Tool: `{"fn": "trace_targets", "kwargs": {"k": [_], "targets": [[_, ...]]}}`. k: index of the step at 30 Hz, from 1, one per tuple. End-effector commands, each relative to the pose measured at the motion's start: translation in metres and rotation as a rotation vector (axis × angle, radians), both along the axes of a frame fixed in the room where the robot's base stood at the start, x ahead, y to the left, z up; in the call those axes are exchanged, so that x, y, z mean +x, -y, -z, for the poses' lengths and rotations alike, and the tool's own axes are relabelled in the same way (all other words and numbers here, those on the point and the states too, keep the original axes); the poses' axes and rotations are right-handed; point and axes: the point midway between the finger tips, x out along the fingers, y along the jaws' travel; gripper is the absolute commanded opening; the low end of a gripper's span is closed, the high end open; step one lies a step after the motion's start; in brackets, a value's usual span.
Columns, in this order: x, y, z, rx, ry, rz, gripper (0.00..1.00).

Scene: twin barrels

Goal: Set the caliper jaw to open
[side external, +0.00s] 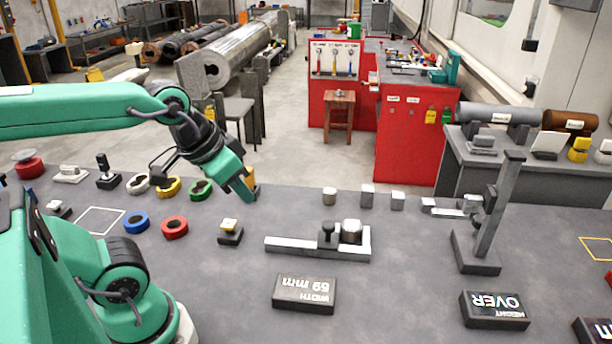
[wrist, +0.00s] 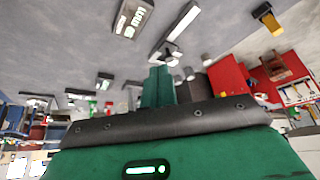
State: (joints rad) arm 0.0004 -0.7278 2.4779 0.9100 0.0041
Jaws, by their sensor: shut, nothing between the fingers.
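The caliper (side external: 290,244) is a pale grey bar lying on the grey bench. It has an upright piece at its right end and a dark knob (side external: 327,233) on its middle. A metal cylinder (side external: 351,231) stands beside the knob; I cannot tell whether the jaw touches it. The caliper also shows in the wrist view (wrist: 181,27). A dark readout block (side external: 305,293) in front reads WIDTH 59 mm. My gripper (side external: 247,192) is shut and empty, above the bench to the left of the caliper. Its green fingers show in the wrist view (wrist: 158,88).
A height gauge (side external: 488,220) stands to the right, with an OVER readout (side external: 496,309) before it. Small metal pieces (side external: 367,195) stand behind the caliper. A small block with a yellow top (side external: 230,232) and coloured rings (side external: 174,228) lie to the left.

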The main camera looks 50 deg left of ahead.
Motion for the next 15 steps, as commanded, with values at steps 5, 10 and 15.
{"fn": "trace_targets", "kwargs": {"k": [5, 10, 15], "targets": [[0.015, 0.001, -0.01, 0.005, -0.039, 0.014, 0.0], [0.038, 0.002, -0.022, 0.014, -0.097, 0.037, 0.0], [0.067, 0.003, -0.032, 0.022, -0.161, 0.061, 0.0]]}}
